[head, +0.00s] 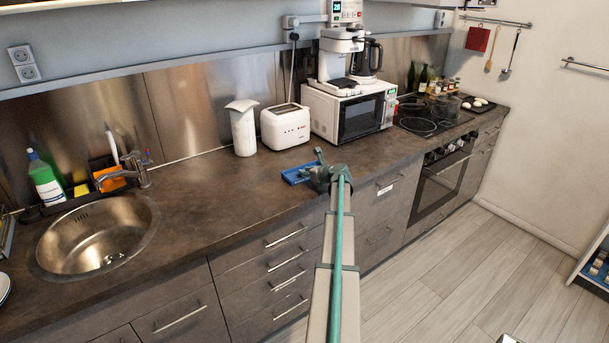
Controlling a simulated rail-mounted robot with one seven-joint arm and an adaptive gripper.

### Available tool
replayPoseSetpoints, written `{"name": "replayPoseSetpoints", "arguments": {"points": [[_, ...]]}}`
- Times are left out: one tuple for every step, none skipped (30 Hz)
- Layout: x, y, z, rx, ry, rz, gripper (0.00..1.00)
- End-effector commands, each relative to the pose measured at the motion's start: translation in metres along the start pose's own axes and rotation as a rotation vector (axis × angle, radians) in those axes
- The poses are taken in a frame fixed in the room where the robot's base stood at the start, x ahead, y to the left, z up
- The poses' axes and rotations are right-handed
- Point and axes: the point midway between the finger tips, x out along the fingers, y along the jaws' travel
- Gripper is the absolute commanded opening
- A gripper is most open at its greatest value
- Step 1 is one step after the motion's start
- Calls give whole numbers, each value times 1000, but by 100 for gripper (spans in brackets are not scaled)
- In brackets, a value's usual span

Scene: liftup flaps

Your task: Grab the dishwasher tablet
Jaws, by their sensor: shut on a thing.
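My gripper (320,172) is at the front edge of the dark countertop, left of centre under the microwave. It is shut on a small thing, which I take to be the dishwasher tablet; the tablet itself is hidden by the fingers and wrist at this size. A flat blue container (294,176) lies on the counter directly left of my gripper, partly covered by it. I cannot tell what is inside the container, or whether my gripper touches it.
A white toaster (285,127), a white jug (242,130) and a microwave (352,112) with a coffee machine on top stand behind my gripper. A round sink (95,238) is at the left. The counter (215,195) between sink and gripper is clear.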

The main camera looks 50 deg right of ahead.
Motion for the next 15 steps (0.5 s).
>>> {"name": "replayPoseSetpoints", "arguments": {"points": [[1, -4, -8, -6, 12, -6, 13], [1, -4, -8, -5, 12, -6, 13], [1, -4, -8, -5, 12, -6, 13], [1, -4, -8, -5, 12, -6, 13], [1, -4, -8, -5, 12, -6, 13], [1, -4, -8, -5, 12, -7, 13], [0, -4, -8, -5, 11, -7, 13], [0, -4, -7, -5, 11, -7, 12], [0, -4, -6, -5, 11, -7, 12], [-1, -4, -5, -5, 11, -7, 12], [-2, -4, -3, -4, 10, -7, 8], [-2, -4, -1, -4, 10, -7, 1], [-3, -4, 2, -5, 10, -7, 0], [-4, -4, 4, -5, 10, -6, 0], [-6, -3, 9, -6, 9, -6, 0]]}}
